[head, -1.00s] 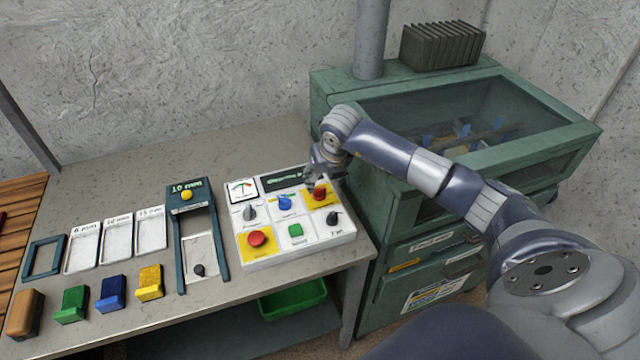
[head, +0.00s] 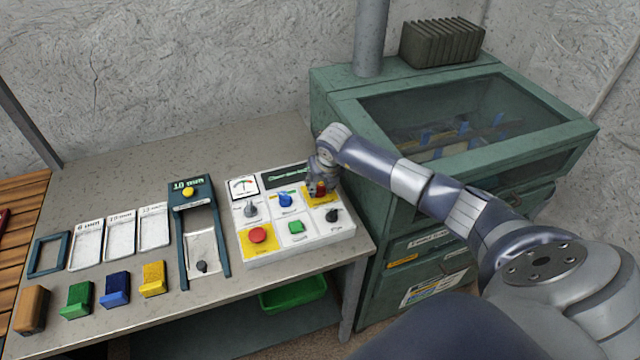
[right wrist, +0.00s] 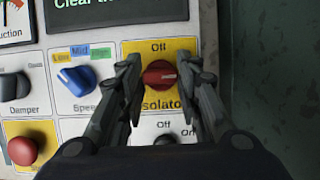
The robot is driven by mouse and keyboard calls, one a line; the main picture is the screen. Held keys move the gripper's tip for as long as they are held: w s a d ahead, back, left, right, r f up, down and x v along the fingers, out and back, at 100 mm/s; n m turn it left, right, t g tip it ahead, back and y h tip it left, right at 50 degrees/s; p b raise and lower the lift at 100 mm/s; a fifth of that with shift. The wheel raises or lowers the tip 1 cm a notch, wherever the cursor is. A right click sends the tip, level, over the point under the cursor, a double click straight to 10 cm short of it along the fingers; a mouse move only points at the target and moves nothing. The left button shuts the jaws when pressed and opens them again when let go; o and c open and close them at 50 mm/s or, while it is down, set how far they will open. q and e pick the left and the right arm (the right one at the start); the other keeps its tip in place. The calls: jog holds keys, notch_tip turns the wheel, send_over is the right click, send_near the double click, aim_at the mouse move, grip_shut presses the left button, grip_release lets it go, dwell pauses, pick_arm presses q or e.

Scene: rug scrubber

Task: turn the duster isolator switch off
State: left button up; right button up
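The isolator switch (right wrist: 158,74) is a red rotary knob on a yellow plate, with "Off" printed above it and a lettered label, partly hidden, below. Its pale mark points right, not up at "Off". In the head view the knob (head: 320,188) is at the upper right of the white control panel (head: 285,247), partly covered by my right gripper (head: 321,183). In the right wrist view, the fingers of my right gripper (right wrist: 160,66) stand either side of the knob, with small gaps visible. My left gripper is not in view.
A blue speed knob (right wrist: 75,79), a dark damper knob (right wrist: 14,86) and a red button (right wrist: 25,151) are left of the switch. A green windowed cabinet (head: 350,110) stands right of the table. Coloured blocks and trays lie left of the panel.

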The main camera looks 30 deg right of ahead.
jog(key=shift+o, duration=0.2)
jog(key=shift+d+f+n+b, duration=0.15)
jog(key=shift+n+b, duration=0.35)
jog(key=shift+b, duration=0.4)
jog(key=n+y+b, duration=0.1)
jog(key=n+b, duration=0.3)
jog(key=n+y+b, duration=0.2)
jog(key=n+b, duration=0.1)
jog(key=b, duration=0.2)
jog(key=shift+w+d+n, duration=0.1)
jog(key=shift+d+n, duration=0.05)
jog(key=shift+n, duration=0.25)
jog(key=n+b, duration=0.1)
jog(key=n, duration=0.1)
jog(key=n+g+y+b, duration=0.1)
jog(key=n+b, duration=0.1)
jog(key=shift+w+y+b, duration=0.1)
jog(key=shift+y+b, duration=0.2)
jog(key=shift+d+n+g+y+b, duration=0.15)
jog(key=shift+n+g+b, duration=0.45)
jog(key=shift+n, duration=0.65)
jog(key=shift+a+n+g+y+b, duration=0.15)
jog(key=shift+n+g+b, duration=0.4)
jog(key=shift+n, duration=0.7)
jog(key=shift+d+r, duration=0.1)
jog(key=shift+r, duration=0.1)
jog(key=o, duration=1)
jog(key=shift+o, duration=0.2)
